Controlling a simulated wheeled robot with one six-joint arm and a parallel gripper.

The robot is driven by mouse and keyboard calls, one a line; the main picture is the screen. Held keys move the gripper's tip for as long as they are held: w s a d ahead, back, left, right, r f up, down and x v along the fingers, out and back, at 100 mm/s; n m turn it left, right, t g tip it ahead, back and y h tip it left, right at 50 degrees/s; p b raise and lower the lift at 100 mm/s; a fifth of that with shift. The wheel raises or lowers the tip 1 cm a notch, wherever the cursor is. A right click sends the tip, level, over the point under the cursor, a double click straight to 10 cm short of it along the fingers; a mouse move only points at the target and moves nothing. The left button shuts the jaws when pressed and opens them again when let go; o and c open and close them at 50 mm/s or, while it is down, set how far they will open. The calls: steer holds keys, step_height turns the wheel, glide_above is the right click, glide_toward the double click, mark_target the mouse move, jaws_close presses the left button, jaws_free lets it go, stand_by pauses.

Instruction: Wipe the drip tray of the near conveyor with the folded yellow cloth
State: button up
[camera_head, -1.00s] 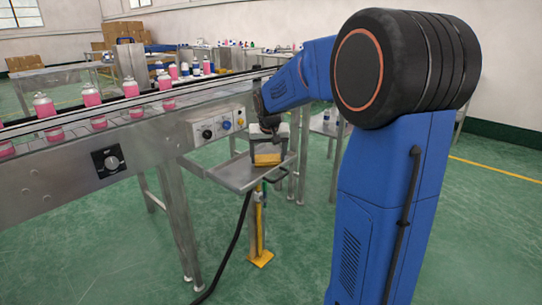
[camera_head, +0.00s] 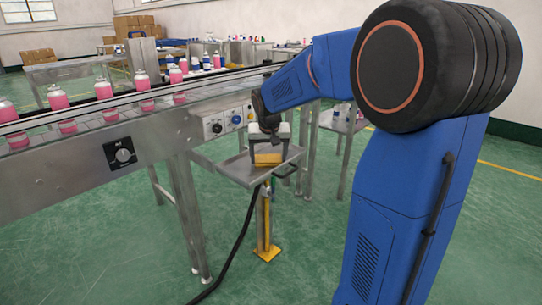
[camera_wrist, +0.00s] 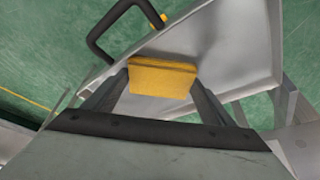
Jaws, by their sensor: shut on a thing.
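The folded yellow cloth (camera_head: 268,159) is held in my gripper (camera_head: 267,150) over the drip tray (camera_head: 235,168) at the end of the near conveyor (camera_head: 75,175). In the wrist view the yellow cloth (camera_wrist: 162,78) sits between the two fingers of my gripper (camera_wrist: 160,82), which is shut on it. The metal drip tray (camera_wrist: 240,50) lies below and around the cloth, with a raised rim. Whether the cloth touches the tray surface I cannot tell. Part of the tray is hidden behind my gripper and the cloth.
A control box with knobs (camera_head: 226,122) is on the conveyor side beside the tray. Several pink cans (camera_head: 104,90) stand on the conveyor. A yellow post (camera_head: 265,225) and a black hose (camera_head: 240,240) are below the tray. A black handle (camera_wrist: 110,25) shows by the tray edge.

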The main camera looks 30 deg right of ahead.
mark_target(261, 162)
steer(key=shift+s+a, duration=0.3)
steer(key=shift+a, duration=0.55)
steer(key=shift+s+a, duration=0.3)
steer(key=shift+a, duration=0.55)
steer(key=shift+s+a+f, duration=0.1)
steer(key=shift+s+a, duration=0.2)
steer(key=shift+a, duration=0.4)
steer(key=shift+s+a+f, duration=0.1)
steer(key=shift+s+a, duration=0.15)
steer(key=shift+a, duration=0.45)
steer(key=shift+s+a+r, duration=0.1)
steer(key=shift+s+a, duration=0.15)
steer(key=shift+a, duration=0.4)
steer(key=shift+s+a+r, duration=0.1)
steer(key=shift+s+a, duration=0.15)
steer(key=shift+a, duration=0.4)
steer(key=shift+d, duration=0.1)
steer(key=shift+w+d+r, duration=0.1)
steer(key=shift+w+d, duration=0.25)
steer(key=shift+d, duration=0.5)
steer(key=shift+w+d+r, duration=0.1)
steer(key=shift+w+d, duration=0.25)
steer(key=shift+d, duration=0.45)
